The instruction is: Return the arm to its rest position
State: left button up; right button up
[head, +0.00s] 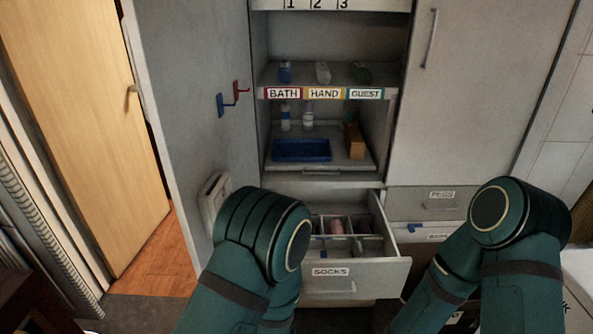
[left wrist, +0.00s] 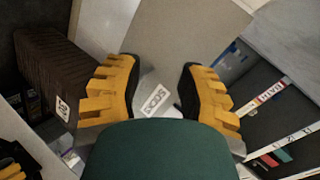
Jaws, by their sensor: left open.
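Both of my green arms show in the head view, bent at the elbows in front of the cabinet; neither gripper shows there. My left gripper (left wrist: 158,92) shows in the left wrist view, its two yellow fingers spread wide with nothing held between them.
The cabinet shelves (head: 325,91) carry BATH, HAND and GUEST labels, bottles, a blue tray (head: 302,149) and a brown box (head: 354,141). An open cabinet door (head: 195,120) with red and blue hooks stands at left. A wooden door (head: 75,120) is further left.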

pick_arm(q)
jog(key=s+a+f+n+g+h, duration=0.2)
jog(key=s+f+n+g, duration=0.1)
jog(key=s+n+g, duration=0.2)
jog(key=s+a+f+n+g+h, duration=0.2)
jog(key=s+n+g, duration=0.3)
jog(key=n, duration=0.5)
jog(key=shift+s+a+f+g, duration=0.3)
jog(key=shift+s+a+f, duration=0.05)
jog(key=shift+s+f, duration=0.4)
